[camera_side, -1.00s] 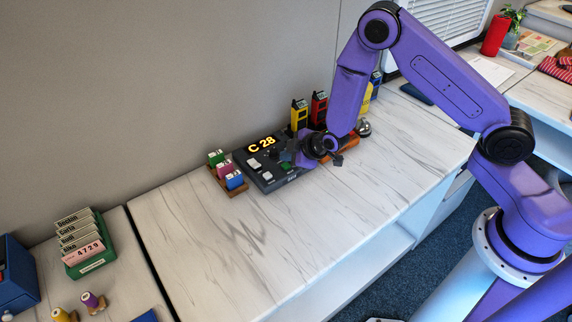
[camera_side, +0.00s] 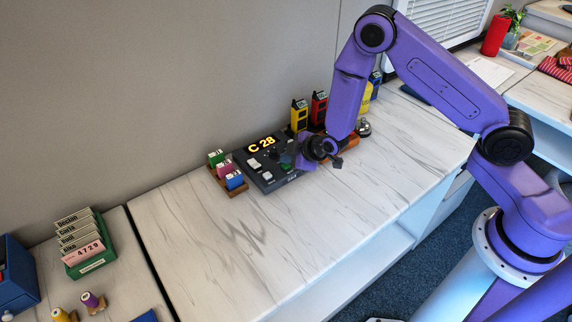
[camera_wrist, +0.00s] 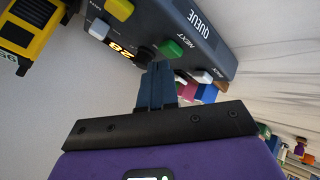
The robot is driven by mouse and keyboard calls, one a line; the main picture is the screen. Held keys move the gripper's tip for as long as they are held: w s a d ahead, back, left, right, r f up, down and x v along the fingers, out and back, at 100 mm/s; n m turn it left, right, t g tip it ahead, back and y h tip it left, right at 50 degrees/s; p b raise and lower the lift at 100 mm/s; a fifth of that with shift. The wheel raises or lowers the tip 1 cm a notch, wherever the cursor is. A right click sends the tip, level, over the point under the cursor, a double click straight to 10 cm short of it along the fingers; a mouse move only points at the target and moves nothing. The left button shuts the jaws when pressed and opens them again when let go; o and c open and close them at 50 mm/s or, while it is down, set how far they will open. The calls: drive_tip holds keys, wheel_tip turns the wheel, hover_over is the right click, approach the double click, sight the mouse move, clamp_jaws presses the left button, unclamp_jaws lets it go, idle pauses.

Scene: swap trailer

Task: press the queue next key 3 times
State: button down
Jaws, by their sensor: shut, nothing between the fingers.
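The dark queue unit (camera_side: 268,178) sits on the marble-look counter. Its lit display (camera_side: 261,145) reads C 28. In the wrist view the unit's sloped face shows a green key (camera_wrist: 173,48), with "NEXT" lettering near it, and the word QUEUE. A white key (camera_wrist: 201,76) sits near the unit's end, and a yellow key (camera_wrist: 120,9) is at the other side. My gripper (camera_wrist: 158,66) is shut and empty, its blue fingertips close to the green key in the picture; contact cannot be made out. In the side view my gripper (camera_side: 298,160) is at the unit's right end.
A wooden holder with coloured blocks (camera_side: 226,172) stands left of the unit. Yellow (camera_side: 299,115) and red (camera_side: 318,107) handheld devices stand behind it. A silver bell (camera_side: 363,128) is to the right. The counter in front is clear.

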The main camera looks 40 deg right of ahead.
sight(288, 167)
drive_tip(key=shift+f, duration=0.5)
idle(0.7)
drive_tip(key=shift+r, duration=0.95)
drive_tip(key=shift+r, duration=0.1)
drive_tip(key=shift+r, duration=2.4)
idle(0.8)
wheel_tip(288, 167, up, 4)
drive_tip(key=shift+f, duration=0.1)
idle(0.4)
